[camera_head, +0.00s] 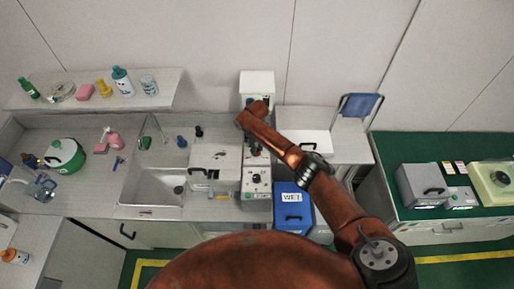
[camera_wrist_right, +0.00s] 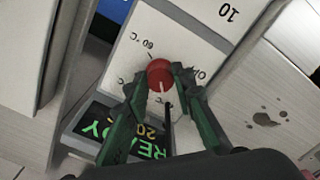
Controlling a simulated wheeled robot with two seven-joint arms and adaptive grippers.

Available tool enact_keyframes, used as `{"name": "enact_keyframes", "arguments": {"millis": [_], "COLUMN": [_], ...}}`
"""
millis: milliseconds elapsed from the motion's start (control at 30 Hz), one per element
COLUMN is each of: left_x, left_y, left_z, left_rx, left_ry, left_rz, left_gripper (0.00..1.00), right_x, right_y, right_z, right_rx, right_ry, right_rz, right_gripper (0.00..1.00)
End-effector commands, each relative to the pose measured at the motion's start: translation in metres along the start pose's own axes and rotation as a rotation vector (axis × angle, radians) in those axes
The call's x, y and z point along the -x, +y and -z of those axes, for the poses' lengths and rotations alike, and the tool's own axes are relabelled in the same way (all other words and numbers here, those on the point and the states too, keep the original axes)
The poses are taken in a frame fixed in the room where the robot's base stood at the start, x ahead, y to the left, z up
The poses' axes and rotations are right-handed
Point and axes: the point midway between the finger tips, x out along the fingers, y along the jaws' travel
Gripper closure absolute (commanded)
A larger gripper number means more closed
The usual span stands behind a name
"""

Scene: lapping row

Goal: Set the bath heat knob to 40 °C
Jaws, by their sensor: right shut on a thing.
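The bath heat knob (camera_wrist_right: 160,73) is a red round knob with a white pointer line, on a white panel (camera_wrist_right: 150,25) in the right wrist view. My right gripper (camera_wrist_right: 159,80) is shut on it, one finger on each side. The pointer line runs downward in the picture. A "60 °C" mark shows above the knob; other marks are partly covered by the fingers, so I cannot read which one the pointer meets. A display (camera_wrist_right: 125,133) shows "READY" and a number starting with 20. In the head view my arm hides the knob. My left gripper is out of view.
In the head view a sink (camera_head: 150,190) lies left of a white-lidded box (camera_head: 215,158) and a panel with a black knob (camera_head: 257,179). A blue bin labelled "WET" (camera_head: 293,211) stands right of that panel. Bottles stand on a shelf (camera_head: 50,101) at the back left.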

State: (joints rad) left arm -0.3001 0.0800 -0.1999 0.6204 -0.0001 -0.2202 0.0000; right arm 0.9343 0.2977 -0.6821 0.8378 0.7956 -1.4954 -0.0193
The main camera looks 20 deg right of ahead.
Motion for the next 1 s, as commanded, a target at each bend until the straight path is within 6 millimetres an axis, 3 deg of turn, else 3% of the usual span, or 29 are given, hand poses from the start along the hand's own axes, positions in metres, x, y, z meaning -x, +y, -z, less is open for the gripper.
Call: {"name": "enact_keyframes", "arguments": {"millis": [567, 600, 800, 1000], "left_x": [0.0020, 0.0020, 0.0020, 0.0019], "left_y": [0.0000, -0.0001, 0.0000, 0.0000], "left_z": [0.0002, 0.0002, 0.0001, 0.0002], "left_rx": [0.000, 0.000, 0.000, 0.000], "left_ry": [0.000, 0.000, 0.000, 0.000], "left_rz": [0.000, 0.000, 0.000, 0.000], "left_gripper": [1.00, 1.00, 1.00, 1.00], "right_x": [0.0006, 0.0006, 0.0005, 0.0003], "right_y": [0.0000, -0.0001, 0.0000, 0.0000], "right_z": [0.0006, 0.0006, 0.0005, 0.0003], "right_rx": [-0.027, -0.027, -0.027, -0.027], "right_ry": [0.001, 0.001, 0.001, 0.001], "right_rz": [0.000, 0.000, 0.000, 0.000], "right_gripper": [1.00, 0.74, 0.60, 0.59]}}
